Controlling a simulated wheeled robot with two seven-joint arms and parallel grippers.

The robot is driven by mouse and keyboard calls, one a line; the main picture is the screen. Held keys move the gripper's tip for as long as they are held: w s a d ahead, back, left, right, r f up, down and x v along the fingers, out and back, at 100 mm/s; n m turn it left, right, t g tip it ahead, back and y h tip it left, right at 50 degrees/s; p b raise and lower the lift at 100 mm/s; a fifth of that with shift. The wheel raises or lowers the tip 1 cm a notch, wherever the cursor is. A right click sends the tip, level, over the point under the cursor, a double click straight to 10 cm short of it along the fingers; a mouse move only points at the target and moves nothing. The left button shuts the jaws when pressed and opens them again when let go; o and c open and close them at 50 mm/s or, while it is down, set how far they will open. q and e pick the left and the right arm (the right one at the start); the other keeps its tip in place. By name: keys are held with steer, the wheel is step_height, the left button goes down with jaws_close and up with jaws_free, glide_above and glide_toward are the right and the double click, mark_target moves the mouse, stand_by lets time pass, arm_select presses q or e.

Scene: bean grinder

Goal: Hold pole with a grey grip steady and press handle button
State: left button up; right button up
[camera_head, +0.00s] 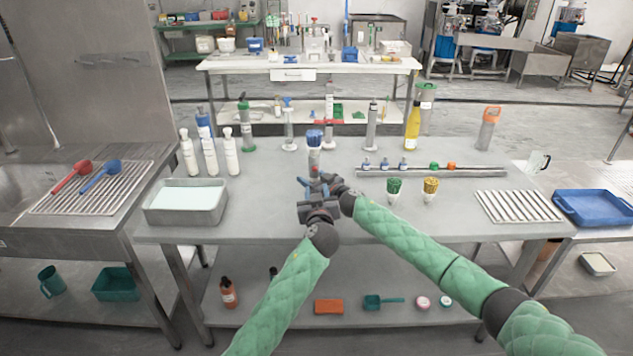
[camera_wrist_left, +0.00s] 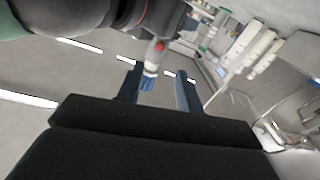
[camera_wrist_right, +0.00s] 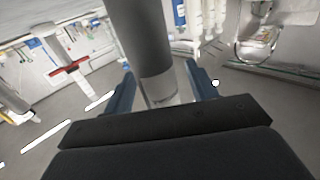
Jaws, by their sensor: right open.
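An upright pole-like device (camera_head: 314,162) with a blue top (camera_head: 314,138) stands near the middle of the table. My right gripper (camera_head: 318,186) is close in front of it, fingers apart. In the right wrist view a thick grey grip (camera_wrist_right: 140,38) with a clear lower part (camera_wrist_right: 160,93) lies between the open fingers (camera_wrist_right: 160,88); contact cannot be told. My left gripper (camera_head: 306,197) is just below and beside the right one.
The grey table (camera_head: 260,200) holds a metal tray (camera_head: 187,216) and white bottles (camera_head: 230,155) at left. Several other pole devices, one with a red handle (camera_head: 329,121), stand behind. Small green (camera_head: 394,187) and yellow-topped (camera_head: 430,187) holders and a rail (camera_head: 470,173) are at right.

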steer(key=shift+c, duration=0.5)
steer(key=shift+a, duration=0.1)
steer(key=c, duration=1)
arm_select(q)
jaws_close()
arm_select(e)
steer(key=shift+c, duration=0.2)
stand_by(0.4)
